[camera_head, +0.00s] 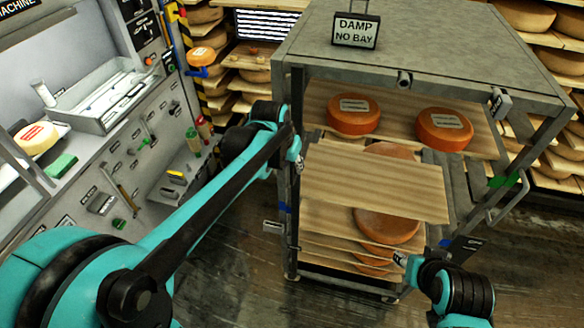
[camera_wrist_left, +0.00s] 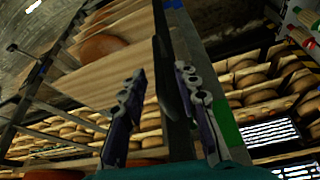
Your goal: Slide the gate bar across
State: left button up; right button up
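A grey rack (camera_head: 430,50) with wooden shelf boards and orange cheese wheels stands ahead. I cannot pick out the gate bar for certain. A dark upright (camera_head: 297,110) forms the rack's left front corner. My left gripper (camera_head: 299,163) is beside that upright, small in the head view. In the left wrist view its fingers (camera_wrist_left: 160,74) are spread, with a dark narrow piece (camera_wrist_left: 165,78) seen between them; contact cannot be told. My right gripper (camera_head: 399,258) is low at the rack's front, near the lower boards; its fingers are too small to read.
Two cheese wheels (camera_head: 354,114) (camera_head: 444,129) sit on the upper board. A bare board (camera_head: 375,180) juts out below, partly covering other wheels. A "DAMP NO BAY" sign (camera_head: 356,31) stands on top. A grey machine panel (camera_head: 130,130) is at left. Wet dark floor (camera_head: 240,270) lies clear between.

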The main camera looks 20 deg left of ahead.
pick_arm(q)
jog(key=shift+x, duration=0.9)
grip_shut()
jog(key=d+p, duration=0.1)
jog(key=d, duration=2.6)
jog(key=shift+d, duration=0.2)
